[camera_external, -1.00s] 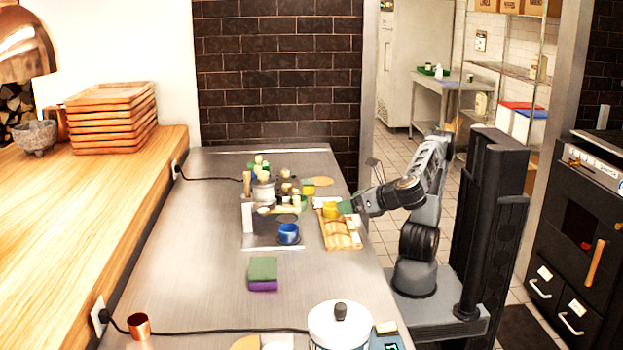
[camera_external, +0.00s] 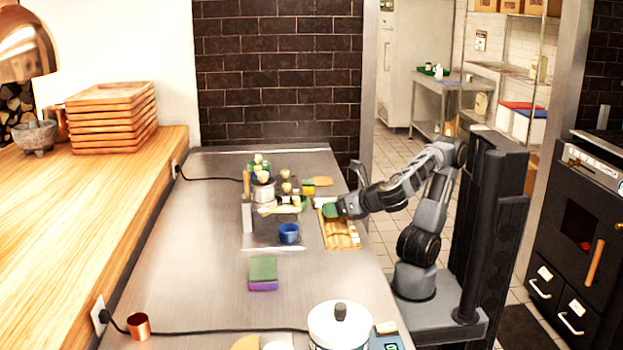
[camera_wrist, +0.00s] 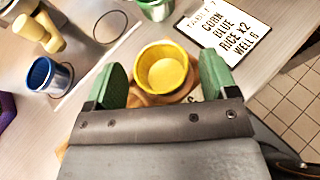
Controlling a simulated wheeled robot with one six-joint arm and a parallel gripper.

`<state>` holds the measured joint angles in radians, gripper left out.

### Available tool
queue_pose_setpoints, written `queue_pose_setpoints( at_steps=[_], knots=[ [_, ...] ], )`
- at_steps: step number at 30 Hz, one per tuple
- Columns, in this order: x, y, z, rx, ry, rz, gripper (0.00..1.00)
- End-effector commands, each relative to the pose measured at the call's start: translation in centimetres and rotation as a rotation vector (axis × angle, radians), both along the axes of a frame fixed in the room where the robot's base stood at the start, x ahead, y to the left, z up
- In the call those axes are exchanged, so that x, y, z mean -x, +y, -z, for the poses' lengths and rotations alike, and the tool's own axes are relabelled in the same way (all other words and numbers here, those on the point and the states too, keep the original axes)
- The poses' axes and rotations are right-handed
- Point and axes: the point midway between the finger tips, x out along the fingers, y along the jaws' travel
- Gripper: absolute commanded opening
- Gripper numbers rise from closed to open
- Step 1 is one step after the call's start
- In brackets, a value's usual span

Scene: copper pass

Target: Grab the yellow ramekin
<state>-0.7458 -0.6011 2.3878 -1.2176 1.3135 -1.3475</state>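The yellow ramekin (camera_wrist: 163,72) shows in the wrist view, upright, with its open rim facing my camera. It sits at the wooden board (camera_external: 341,238). My gripper (camera_wrist: 161,66) is open, with one green finger on each side of the ramekin. A gap shows between the ramekin and each finger, so it is not clamped. In the external view my gripper (camera_external: 331,210) is low over the far end of the board and hides the ramekin.
A blue cup (camera_external: 289,233) stands left of the board, also in the wrist view (camera_wrist: 50,76). A printed order card (camera_wrist: 228,27) lies beyond the ramekin. Several small pots and tools crowd the back. A green-and-purple sponge (camera_external: 263,274) and white pot (camera_external: 340,328) are nearer.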

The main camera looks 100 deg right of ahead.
Motion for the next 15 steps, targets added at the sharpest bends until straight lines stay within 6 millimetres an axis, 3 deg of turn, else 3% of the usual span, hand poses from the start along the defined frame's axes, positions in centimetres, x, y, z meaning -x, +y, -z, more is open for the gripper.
queue_pose_setpoints(
  at_steps=[15],
  knots=[
    [0.02, 0.01, -0.03, -0.001, -0.001, 0.000, 0.32]
  ],
)
